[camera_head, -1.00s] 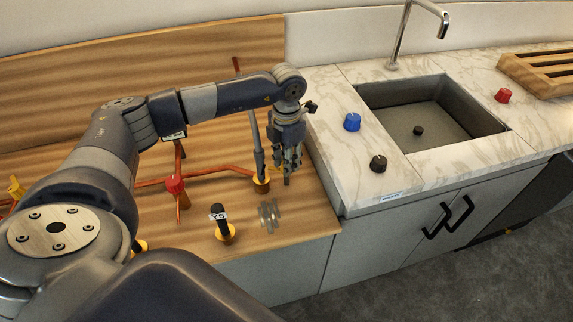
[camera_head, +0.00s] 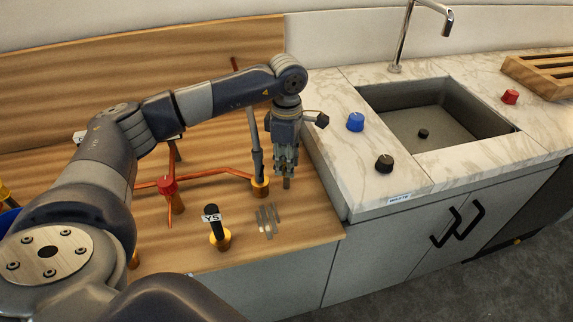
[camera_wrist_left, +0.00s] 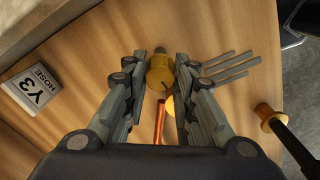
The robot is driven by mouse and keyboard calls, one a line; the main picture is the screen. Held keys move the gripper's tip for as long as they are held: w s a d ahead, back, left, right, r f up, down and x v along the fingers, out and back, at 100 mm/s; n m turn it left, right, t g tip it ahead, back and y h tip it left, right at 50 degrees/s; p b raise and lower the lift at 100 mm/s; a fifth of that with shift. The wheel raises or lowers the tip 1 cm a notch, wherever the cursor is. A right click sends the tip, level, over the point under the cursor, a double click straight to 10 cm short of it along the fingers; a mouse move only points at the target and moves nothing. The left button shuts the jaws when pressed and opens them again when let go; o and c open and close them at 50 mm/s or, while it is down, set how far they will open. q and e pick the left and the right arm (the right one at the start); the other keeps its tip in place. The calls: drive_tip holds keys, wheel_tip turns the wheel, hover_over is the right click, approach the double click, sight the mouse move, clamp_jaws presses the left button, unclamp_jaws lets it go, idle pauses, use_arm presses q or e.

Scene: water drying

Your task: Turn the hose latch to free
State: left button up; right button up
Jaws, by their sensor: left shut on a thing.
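My left gripper (camera_head: 284,166) points down over the wooden worktop, beside a grey upright pipe in a yellow base (camera_head: 260,187). The head view hides the fitting behind the fingers. My right gripper is in neither view.
A black post marked Y5 (camera_head: 212,222) stands in a yellow base near flat grey strips (camera_head: 268,220). A red knob (camera_head: 168,186) sits on copper pipes. Right of the worktop are blue (camera_head: 355,122) and black (camera_head: 384,163) knobs and the sink (camera_head: 430,118).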

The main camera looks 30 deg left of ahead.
use_arm(q)
drive_tip(key=shift+m+b, duration=0.3)
drive_tip(key=shift+m, duration=0.5)
drive_tip(key=o, duration=1.1)
wheel_tip(320, 180, up, 12)
drive_tip(key=shift+r, duration=0.1)
